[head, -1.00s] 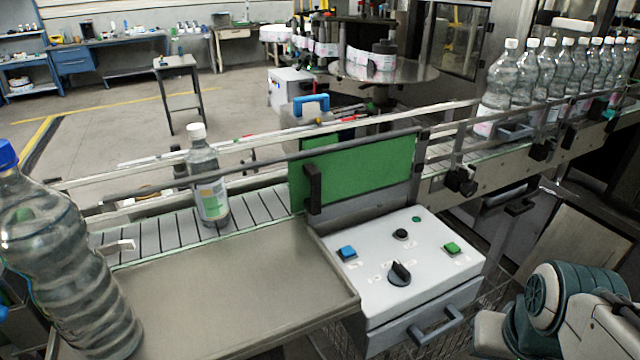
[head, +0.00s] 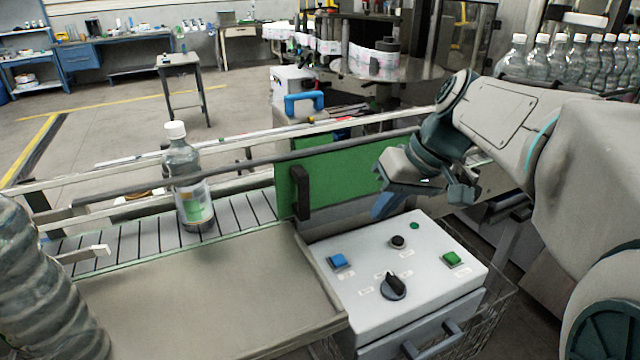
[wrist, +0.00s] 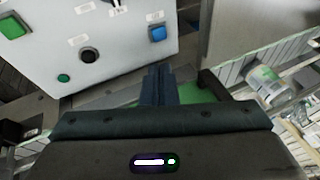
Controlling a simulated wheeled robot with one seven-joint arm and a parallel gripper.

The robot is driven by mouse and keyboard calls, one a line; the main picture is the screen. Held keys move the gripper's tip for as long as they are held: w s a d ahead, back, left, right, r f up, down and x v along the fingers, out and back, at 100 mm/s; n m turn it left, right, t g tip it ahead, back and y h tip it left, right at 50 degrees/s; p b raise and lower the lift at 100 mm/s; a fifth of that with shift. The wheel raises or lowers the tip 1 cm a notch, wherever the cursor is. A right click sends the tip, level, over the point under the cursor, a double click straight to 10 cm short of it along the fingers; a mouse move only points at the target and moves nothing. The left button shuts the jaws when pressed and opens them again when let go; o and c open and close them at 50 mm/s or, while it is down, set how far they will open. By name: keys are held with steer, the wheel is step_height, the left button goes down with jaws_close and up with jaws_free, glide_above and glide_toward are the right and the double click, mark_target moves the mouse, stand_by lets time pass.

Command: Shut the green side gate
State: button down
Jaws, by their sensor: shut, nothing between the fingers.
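The green side gate (head: 345,172) is an upright panel at the conveyor's front side, behind the control box. Its black handle (head: 300,190) is at its left end. The conveyor stretch (head: 130,238) left of it, behind the metal tray, is uncovered. My gripper (head: 380,208) is shut and empty, in front of the gate's right part and above the box's back edge, right of the handle. My arm hides the gate's right end. In the wrist view, my gripper (wrist: 158,72) partly hides the green gate (wrist: 197,94); the dark handle (wrist: 212,84) is beside the fingers.
The control box (head: 400,260) has a blue button, a green button and a black knob. A metal tray (head: 210,300) lies left of it. A bottle (head: 187,180) stands on the conveyor, a large bottle (head: 40,290) at front left. Several bottles (head: 560,60) stand at upper right.

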steer(key=w+r+n+y, duration=0.2)
steer(key=w+r, duration=0.2)
steer(key=w, duration=0.1)
steer(key=a+f+p, duration=0.1)
steer(key=a+f, duration=0.6)
steer(key=a, duration=0.2)
steer(key=shift+w+a+f, duration=0.2)
steer(key=shift+w, duration=0.05)
steer(key=shift+a, duration=0.1)
